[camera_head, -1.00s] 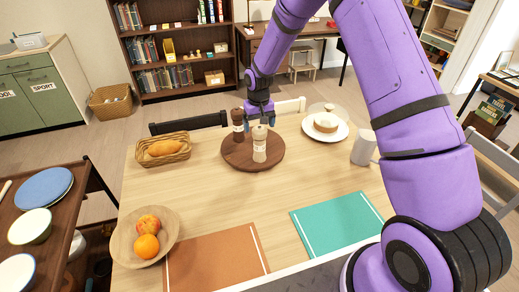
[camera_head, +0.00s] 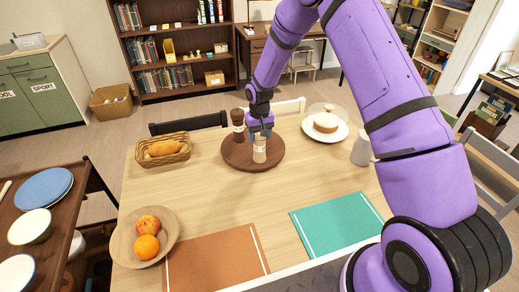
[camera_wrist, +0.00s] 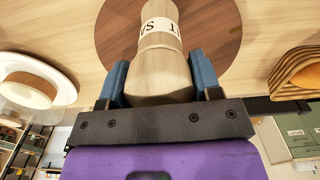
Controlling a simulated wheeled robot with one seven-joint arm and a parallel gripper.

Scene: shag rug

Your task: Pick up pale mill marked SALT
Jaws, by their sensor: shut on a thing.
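The pale mill (camera_head: 260,151) stands upright on the round dark wooden board (camera_head: 238,160) on the table. In the wrist view the pale mill (camera_wrist: 163,58) fills the space between my blue fingers, and its label reads SALT, seen upside down. My gripper (camera_head: 260,134) is over the top of the mill, with its fingers on either side; it also shows in the wrist view (camera_wrist: 162,78). It is shut on the mill. The gripper hides the mill's top in the head view. A dark mill (camera_head: 238,121) stands on the same board, behind and to the left.
A bread basket (camera_head: 164,149) is at the left. A fruit bowl (camera_head: 123,243), a brown mat (camera_head: 215,262) and a green mat (camera_head: 335,225) lie nearer.

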